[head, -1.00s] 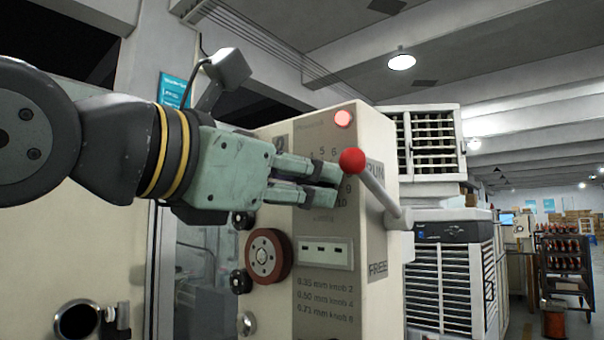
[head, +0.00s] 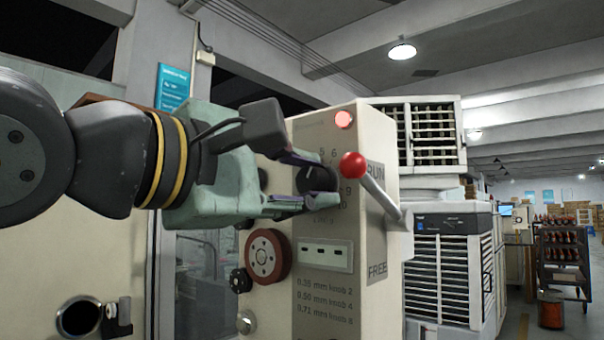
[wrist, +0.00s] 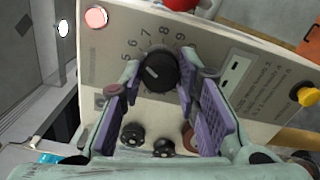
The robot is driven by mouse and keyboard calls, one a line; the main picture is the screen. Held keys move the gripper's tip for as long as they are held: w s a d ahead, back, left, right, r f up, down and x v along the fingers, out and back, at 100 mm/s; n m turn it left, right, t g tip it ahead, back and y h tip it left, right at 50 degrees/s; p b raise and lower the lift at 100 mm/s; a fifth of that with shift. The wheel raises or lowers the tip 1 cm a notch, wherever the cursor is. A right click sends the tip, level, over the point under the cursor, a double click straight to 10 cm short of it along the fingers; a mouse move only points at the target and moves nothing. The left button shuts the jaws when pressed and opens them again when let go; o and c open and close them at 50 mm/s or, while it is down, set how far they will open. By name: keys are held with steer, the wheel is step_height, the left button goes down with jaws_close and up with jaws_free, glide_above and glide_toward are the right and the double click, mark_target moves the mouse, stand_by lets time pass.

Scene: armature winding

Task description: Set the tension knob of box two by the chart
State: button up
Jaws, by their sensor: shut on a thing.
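The black tension knob (head: 316,180) is on the cream front of the box (head: 375,290). My gripper (head: 318,188) has its fingers on either side of the knob and is shut on it. In the wrist view, the knob (wrist: 157,70) sits between the two fingertips. A short white mark on its face lies left of centre; the number it points at is unclear. Numbers 5 to 9 show around the knob in that view; other numbers are hidden by the fingers. The printed chart (head: 325,300) reads 0.35 mm knob 2, 0.50 mm knob 4, 0.71 mm knob 8.
A red-balled lever (head: 353,165) sticks out from the box's right side, close to my fingers, between RUN and FREE. A red lamp (head: 343,119) glows above. A brown wheel (head: 267,256) and a slotted plate (head: 325,254) sit below. An aisle lies open at right.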

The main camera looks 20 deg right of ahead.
steer(key=m, duration=0.5)
steer(key=shift+m, duration=2.4)
steer(key=o, duration=1.2)
steer(key=shift+c, duration=0.2)
steer(key=v, duration=1.2)
